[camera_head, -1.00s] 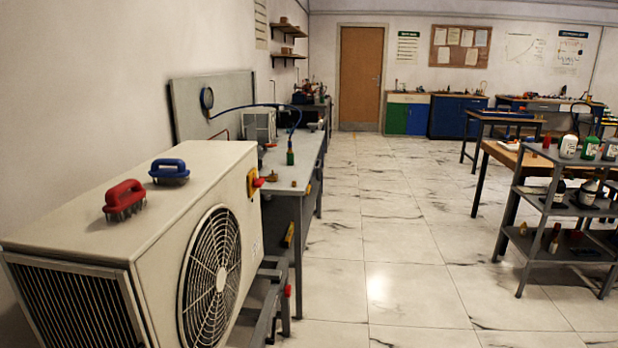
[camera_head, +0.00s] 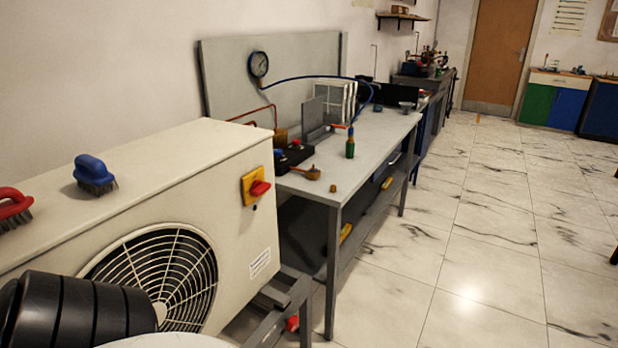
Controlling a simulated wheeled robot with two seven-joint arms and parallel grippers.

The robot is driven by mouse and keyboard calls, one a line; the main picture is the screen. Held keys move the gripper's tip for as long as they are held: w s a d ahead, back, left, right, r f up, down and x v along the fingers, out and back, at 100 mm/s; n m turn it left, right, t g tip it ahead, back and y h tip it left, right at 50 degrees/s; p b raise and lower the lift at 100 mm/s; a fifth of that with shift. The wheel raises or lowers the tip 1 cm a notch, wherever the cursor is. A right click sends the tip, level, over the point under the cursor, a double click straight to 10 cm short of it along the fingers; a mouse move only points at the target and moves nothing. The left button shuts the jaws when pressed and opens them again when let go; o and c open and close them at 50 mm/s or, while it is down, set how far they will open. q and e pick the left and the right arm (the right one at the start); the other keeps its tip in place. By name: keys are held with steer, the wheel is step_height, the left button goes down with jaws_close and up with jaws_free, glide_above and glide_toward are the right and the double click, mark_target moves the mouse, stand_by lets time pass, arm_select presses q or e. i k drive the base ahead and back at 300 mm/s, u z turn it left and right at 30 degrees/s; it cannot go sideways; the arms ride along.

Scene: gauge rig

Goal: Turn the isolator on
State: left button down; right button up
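The isolator (camera_head: 257,186) is a yellow plate with a red rotary knob on the right end of the front face of the beige fan unit (camera_head: 150,190). The knob sticks out to the right; I cannot tell its on or off position. A dark ribbed part of my own body and a pale rounded part show at the bottom left, in front of the fan grille. No gripper fingers show in the head view. Nothing touches the isolator.
A red brush (camera_head: 12,208) and a blue brush (camera_head: 95,174) lie on top of the unit. A grey workbench (camera_head: 385,127) with a gauge (camera_head: 258,65), blue hose and small bottle (camera_head: 350,143) stands beyond. The marble floor (camera_head: 470,250) to the right is clear.

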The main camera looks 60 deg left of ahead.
mark_target(258, 188)
steer(key=u, duration=0.9)
steer(key=i, duration=1.2)
steer(key=u, duration=1.2)
